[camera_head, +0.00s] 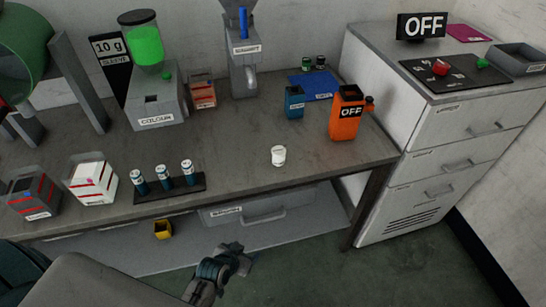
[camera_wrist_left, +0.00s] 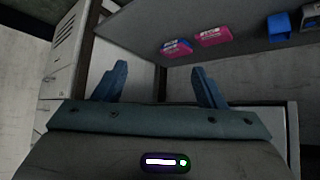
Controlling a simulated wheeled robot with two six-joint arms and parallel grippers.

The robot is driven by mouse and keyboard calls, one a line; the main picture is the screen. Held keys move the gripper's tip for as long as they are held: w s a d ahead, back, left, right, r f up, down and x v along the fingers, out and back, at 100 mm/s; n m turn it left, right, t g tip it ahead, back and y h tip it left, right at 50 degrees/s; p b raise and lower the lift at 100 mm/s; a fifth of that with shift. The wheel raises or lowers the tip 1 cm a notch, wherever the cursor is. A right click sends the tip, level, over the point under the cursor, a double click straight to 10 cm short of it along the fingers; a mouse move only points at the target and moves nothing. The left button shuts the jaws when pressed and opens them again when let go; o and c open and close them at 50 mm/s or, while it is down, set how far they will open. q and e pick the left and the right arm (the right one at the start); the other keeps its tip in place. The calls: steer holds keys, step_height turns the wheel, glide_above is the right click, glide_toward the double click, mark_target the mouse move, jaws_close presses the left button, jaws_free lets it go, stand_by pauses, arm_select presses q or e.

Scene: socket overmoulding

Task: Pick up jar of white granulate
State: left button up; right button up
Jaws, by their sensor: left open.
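A small white jar (camera_head: 278,155) stands upright on the grey workbench (camera_head: 235,150), near its front edge and right of the middle. I cannot read any label on it. My left gripper (camera_head: 238,255) is in front of the bench, lower in the picture than the jar and clearly apart from it. In the left wrist view its two fingers (camera_wrist_left: 160,85) are spread with nothing between them. The jar does not show in the left wrist view. My right gripper is not in view.
An orange canister marked OFF (camera_head: 346,115) and a blue container (camera_head: 294,102) stand behind the jar. A black rack with several vials (camera_head: 170,188) is to its left. A drawer (camera_head: 250,208) hangs under the bench. Bench surface around the jar is clear.

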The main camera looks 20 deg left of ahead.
arm_select(q)
steer(key=w+d+r+t+h, duration=0.1)
steer(key=w+r+t, duration=0.15)
steer(key=r, duration=0.75)
steer(key=w+d+r+t, duration=0.2)
steer(key=w+r, duration=0.2)
steer(key=r, duration=0.6)
steer(key=n+t+y+p, duration=0.1)
steer(key=t+y, duration=0.1)
steer(key=t, duration=0.3)
glide_toward(276, 157)
steer(key=w, duration=0.2)
steer(key=w+p, duration=0.1)
steer(key=w+r+p, duration=0.1)
steer(key=w, duration=0.1)
steer(key=shift+w+a, duration=0.1)
steer(key=shift+w, duration=0.25)
steer(key=shift+w+f, duration=0.15)
steer(key=shift+w, duration=0.45)
steer(key=w, duration=0.4)
steer(key=shift+w+d+f+p, duration=0.1)
steer(key=shift+d+f+p, duration=0.1)
steer(key=shift+p, duration=0.1)
steer(key=shift+w+f, duration=0.1)
steer(key=shift+w, duration=0.35)
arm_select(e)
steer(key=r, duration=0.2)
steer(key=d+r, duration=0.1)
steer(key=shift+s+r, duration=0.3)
